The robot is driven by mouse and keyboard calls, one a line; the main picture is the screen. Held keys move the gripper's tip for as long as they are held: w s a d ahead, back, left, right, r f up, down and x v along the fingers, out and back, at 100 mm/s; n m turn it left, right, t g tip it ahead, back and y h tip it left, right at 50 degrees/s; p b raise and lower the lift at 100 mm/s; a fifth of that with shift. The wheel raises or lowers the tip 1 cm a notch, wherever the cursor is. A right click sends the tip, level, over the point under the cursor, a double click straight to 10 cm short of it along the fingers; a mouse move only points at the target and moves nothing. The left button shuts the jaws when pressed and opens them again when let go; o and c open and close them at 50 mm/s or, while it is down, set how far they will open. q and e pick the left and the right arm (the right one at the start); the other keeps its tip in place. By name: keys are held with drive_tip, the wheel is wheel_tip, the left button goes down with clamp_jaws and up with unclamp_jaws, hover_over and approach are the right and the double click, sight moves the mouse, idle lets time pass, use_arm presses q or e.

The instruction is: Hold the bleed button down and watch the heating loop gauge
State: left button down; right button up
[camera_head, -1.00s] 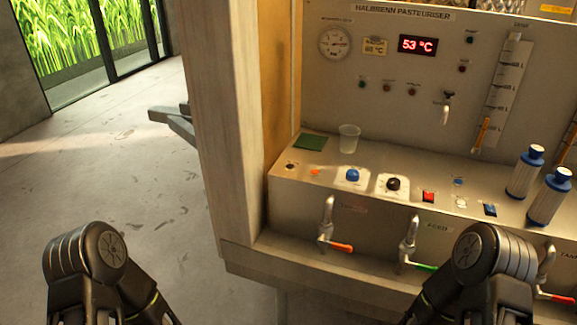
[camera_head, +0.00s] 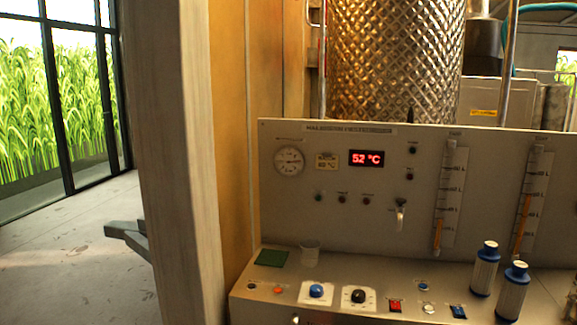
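A round white dial gauge (camera_head: 289,160) with a dark needle is on the upright panel at the upper left; its small label is too blurred to read. Several controls sit on the ledge below: a blue domed button (camera_head: 316,291) on a white plate, a black knob (camera_head: 358,296), a small orange button (camera_head: 278,290), a red rocker switch (camera_head: 395,306), a round white button (camera_head: 428,308) and a blue rocker switch (camera_head: 458,311). I cannot read which one is the bleed button. Neither of my grippers is in view.
A red display (camera_head: 367,158) reads 52 °C. A clear cup (camera_head: 310,254) and a green pad (camera_head: 271,258) are on the ledge. Two blue-capped bottles (camera_head: 484,268) (camera_head: 512,292) stand at right. A wooden post (camera_head: 178,160) stands left of the panel. A small tap (camera_head: 400,216) juts out.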

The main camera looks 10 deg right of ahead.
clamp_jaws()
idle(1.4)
